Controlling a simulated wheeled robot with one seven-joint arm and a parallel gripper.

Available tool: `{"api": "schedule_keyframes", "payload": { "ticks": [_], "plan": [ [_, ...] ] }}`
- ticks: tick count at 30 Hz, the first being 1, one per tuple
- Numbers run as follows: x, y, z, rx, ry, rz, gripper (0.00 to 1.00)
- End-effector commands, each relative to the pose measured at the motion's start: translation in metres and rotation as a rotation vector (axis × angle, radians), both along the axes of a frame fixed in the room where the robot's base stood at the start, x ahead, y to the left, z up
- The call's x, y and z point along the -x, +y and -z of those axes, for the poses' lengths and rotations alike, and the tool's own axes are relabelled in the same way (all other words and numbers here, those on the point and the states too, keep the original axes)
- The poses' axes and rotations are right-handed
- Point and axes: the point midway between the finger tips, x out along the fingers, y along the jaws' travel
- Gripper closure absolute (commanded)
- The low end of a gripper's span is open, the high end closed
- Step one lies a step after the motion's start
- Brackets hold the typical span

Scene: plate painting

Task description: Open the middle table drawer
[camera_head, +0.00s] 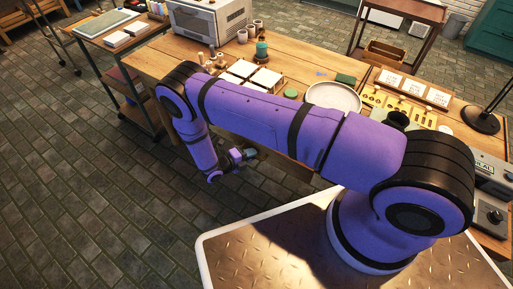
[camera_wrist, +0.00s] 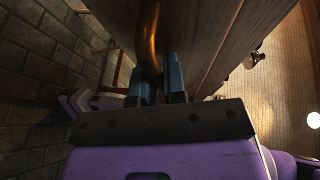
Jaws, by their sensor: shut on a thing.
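My gripper (camera_wrist: 157,80) is in the wrist view, its two blue-grey fingers shut on a curved copper-coloured handle (camera_wrist: 147,35). The handle stands out from a wooden front (camera_wrist: 195,25), which I take for the table drawer's front. In the head view my gripper (camera_head: 240,157) is low at the near side of the wooden work table (camera_head: 155,62). My purple arm hides much of that side, and the drawer fronts do not show there. I cannot tell how far the drawer is open.
The table top carries a white plate (camera_head: 333,97), white tiles (camera_head: 265,78), a grey oven-like box (camera_head: 210,18) and a black lamp (camera_head: 481,121). A dark side table (camera_head: 97,50) stands at the left. The brick floor (camera_head: 90,190) in front is clear.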

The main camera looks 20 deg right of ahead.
Motion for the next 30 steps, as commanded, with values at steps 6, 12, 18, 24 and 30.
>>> {"api": "schedule_keyframes", "payload": {
  "ticks": [6, 12, 18, 24, 30],
  "plan": [
    [0.036, 0.051, 0.001, -0.004, 0.002, -0.006, 1.00],
    [0.068, 0.095, 0.000, -0.003, 0.001, -0.005, 1.00],
    [0.095, 0.131, 0.001, -0.003, 0.001, -0.003, 1.00],
    [0.113, 0.156, 0.000, -0.002, 0.001, -0.002, 1.00],
    [0.122, 0.169, 0.000, -0.003, 0.000, -0.002, 1.00]
  ]
}}
